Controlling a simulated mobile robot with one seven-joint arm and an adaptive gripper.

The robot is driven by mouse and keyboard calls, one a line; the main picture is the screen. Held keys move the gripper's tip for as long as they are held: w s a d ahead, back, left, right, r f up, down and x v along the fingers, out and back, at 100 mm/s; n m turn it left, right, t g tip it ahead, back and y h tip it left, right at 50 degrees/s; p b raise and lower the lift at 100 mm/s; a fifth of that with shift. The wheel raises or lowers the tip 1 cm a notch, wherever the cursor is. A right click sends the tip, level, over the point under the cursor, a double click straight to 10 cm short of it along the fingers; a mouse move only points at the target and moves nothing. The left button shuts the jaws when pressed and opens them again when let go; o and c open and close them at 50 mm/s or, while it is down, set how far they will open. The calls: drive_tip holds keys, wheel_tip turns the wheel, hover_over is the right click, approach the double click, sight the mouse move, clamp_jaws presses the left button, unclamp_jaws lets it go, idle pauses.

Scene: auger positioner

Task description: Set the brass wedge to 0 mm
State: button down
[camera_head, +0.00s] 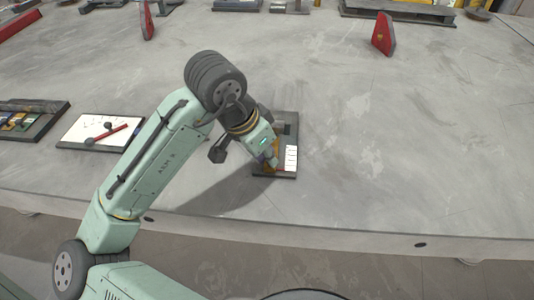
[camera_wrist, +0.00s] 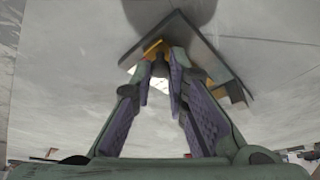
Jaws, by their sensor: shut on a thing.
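The positioner (camera_head: 287,128) is a dark, narrow plate on the table, with a white scale strip (camera_head: 291,158) along its right side. The brass wedge (camera_head: 277,167) shows as an orange-yellow patch near its front end, partly covered by my gripper (camera_head: 269,160). In the wrist view, my gripper's purple-padded fingers (camera_wrist: 164,58) close together at their tips over a small dark piece by a yellow edge of the brass wedge (camera_wrist: 152,47). The fingers hide most of the grip. The scale marks are too small to read, so I cannot tell the wedge's setting.
A white board with a red bar (camera_head: 103,130) and a dark tray (camera_head: 32,120) lie to the left. Red wedge-shaped pieces (camera_head: 383,35) stand farther back. The table is clear right of the positioner, and its front edge (camera_head: 350,232) runs nearby.

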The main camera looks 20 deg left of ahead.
drive_tip(key=c, duration=1.6)
unclamp_jaws()
drive_tip(key=shift+s+d, duration=0.1)
drive_tip(key=shift+o, duration=0.2)
drive_tip(key=v, duration=1.2)
drive_tip(key=shift+f, duration=0.1)
